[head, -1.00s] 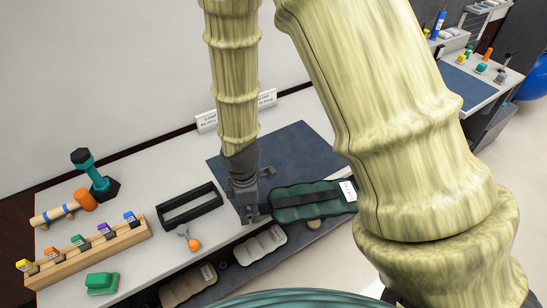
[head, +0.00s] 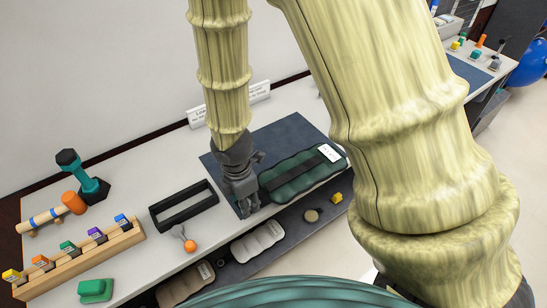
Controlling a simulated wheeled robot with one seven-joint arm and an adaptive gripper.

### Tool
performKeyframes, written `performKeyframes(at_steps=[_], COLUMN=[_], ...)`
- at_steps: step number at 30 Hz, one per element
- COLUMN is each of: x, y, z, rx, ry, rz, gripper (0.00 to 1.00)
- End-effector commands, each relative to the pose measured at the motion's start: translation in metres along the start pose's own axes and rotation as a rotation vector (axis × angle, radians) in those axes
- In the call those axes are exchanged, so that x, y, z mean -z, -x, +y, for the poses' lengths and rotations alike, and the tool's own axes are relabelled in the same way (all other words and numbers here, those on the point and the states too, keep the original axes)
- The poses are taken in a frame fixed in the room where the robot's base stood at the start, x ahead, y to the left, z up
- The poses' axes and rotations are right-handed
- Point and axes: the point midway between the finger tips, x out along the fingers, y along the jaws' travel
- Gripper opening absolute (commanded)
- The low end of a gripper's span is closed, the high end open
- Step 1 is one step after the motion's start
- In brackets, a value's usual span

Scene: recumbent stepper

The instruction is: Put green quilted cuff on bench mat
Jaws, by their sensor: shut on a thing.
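The green quilted cuff (head: 292,179) has a dark strap and a white label at its far right end. It lies over the dark blue bench mat (head: 222,150), near the front edge of the bench. I cannot tell whether it rests fully on the mat or is held just above it. My gripper (head: 246,206) points down at the cuff's left end and is shut on it. My arm hides part of the mat, and the large arm link stands close to the cuff's right end.
A black open frame (head: 184,207) and an orange-ended tool (head: 189,244) lie left of the mat. A wooden rack (head: 85,262), a green block (head: 95,290) and a teal dumbbell (head: 82,177) stand further left. Grey cuffs (head: 258,241) lie on the lower shelf.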

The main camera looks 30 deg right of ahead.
Motion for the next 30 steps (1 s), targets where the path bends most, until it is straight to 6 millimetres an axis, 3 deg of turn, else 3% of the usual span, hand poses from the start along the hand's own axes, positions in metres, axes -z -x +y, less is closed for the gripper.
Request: performKeyframes(at_steps=[8,30], x=[-0.007,-0.057], y=[0.001,-0.013], z=[0.015,0.128], rx=[-0.003,-0.002], ry=[-0.003,-0.003], rz=[-0.009,-0.009], gripper=[0.00,0.00])
